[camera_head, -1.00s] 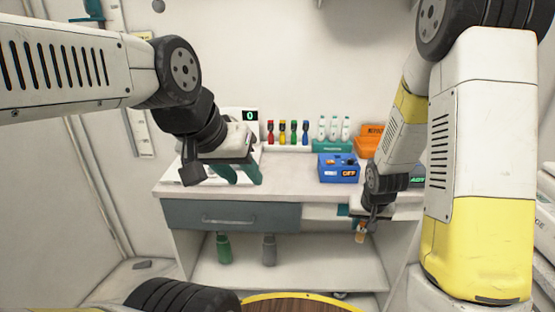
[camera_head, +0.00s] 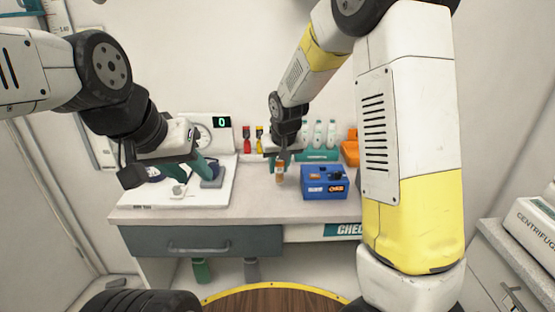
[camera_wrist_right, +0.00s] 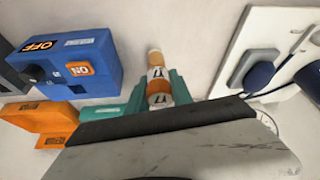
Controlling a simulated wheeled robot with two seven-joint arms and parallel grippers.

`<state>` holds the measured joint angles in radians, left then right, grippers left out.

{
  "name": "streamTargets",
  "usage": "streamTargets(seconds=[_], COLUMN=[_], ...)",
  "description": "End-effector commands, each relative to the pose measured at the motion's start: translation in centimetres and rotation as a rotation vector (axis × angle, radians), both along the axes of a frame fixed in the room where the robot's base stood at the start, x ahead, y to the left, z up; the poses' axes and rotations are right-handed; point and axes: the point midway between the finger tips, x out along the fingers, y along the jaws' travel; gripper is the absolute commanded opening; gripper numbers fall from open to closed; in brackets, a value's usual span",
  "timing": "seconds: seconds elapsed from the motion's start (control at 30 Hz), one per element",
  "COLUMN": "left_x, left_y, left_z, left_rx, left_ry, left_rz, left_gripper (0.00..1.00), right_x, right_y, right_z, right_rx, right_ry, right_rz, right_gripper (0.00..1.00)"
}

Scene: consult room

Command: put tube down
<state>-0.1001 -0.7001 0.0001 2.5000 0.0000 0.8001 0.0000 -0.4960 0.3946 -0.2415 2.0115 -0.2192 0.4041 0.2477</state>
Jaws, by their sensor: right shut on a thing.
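The tube (camera_head: 280,172) is orange with a pale label and hangs upright below my right gripper (camera_head: 282,160), which is shut on it. In the head view it is over the counter (camera_head: 265,207), just left of the blue box; I cannot tell whether it touches the counter. In the right wrist view the tube (camera_wrist_right: 157,72) sits between the teal fingers (camera_wrist_right: 157,100), its far end pointing away from the gripper.
The blue box (camera_head: 324,184) with an OFF switch stands right of the tube. Behind are a teal rack (camera_head: 318,155) with white bottles, several coloured tubes and an orange box (camera_head: 350,152). The counter's front strip is clear.

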Motion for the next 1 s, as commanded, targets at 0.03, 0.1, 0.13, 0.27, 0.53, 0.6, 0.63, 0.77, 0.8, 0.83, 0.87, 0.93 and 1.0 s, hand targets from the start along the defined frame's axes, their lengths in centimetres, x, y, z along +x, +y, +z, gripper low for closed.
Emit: streamTargets(seconds=[0.03, 0.1, 0.13, 0.27, 0.53, 0.6, 0.63, 0.77, 0.8, 0.83, 0.87, 0.93, 1.0], left_x=[0.0, 0.0, 0.0, 0.0, 0.0, 0.0, 0.0, 0.0, 0.0, 0.0, 0.0, 0.0, 0.0], left_y=[0.0, 0.0, 0.0, 0.0, 0.0, 0.0, 0.0, 0.0, 0.0, 0.0, 0.0, 0.0, 0.0], left_z=[0.0, 0.0, 0.0, 0.0, 0.0, 0.0, 0.0, 0.0, 0.0, 0.0, 0.0, 0.0, 0.0], left_rx=[0.000, 0.000, 0.000, 0.000, 0.000, 0.000, 0.000, 0.000, 0.000, 0.000, 0.000, 0.000, 0.000], left_ry=[0.000, 0.000, 0.000, 0.000, 0.000, 0.000, 0.000, 0.000, 0.000, 0.000, 0.000, 0.000, 0.000], left_rz=[0.000, 0.000, 0.000, 0.000, 0.000, 0.000, 0.000, 0.000, 0.000, 0.000, 0.000, 0.000, 0.000], left_gripper=[0.36, 0.36, 0.36, 0.36, 0.36, 0.36, 0.36, 0.36, 0.36, 0.36, 0.36, 0.36, 0.36], right_x=[1.5, 3.3, 4.0, 6.2, 8.3, 8.0, 8.0, 8.0, 8.1, 8.1, 8.1, 8.1, 8.1], right_y=[-0.3, -0.5, -0.5, -0.6, -0.8, -0.8, -0.8, -0.8, -0.8, -0.8, -0.8, -0.8, -0.8], right_z=[-0.3, -0.5, -0.5, -0.6, -0.8, -2.1, -2.6, -4.2, -4.4, -4.3, -4.3, -4.3, -4.3], right_rx=[-0.001, -0.001, -0.001, 0.000, 0.000, -0.001, -0.001, -0.001, 0.000, 0.000, 0.000, 0.000, 0.000], right_ry=[0.001, 0.001, 0.000, 0.000, 0.000, 0.005, 0.004, 0.003, 0.001, 0.000, 0.000, 0.000, 0.000], right_rz=[-0.004, -0.004, -0.004, -0.001, -0.001, 0.001, 0.001, 0.000, 0.000, 0.000, 0.000, 0.000, 0.000], right_gripper=[0.00, 0.00, 0.00, 0.00, 0.00, 0.00, 0.00, 0.00, 0.00, 0.00, 0.00, 0.00, 0.00])
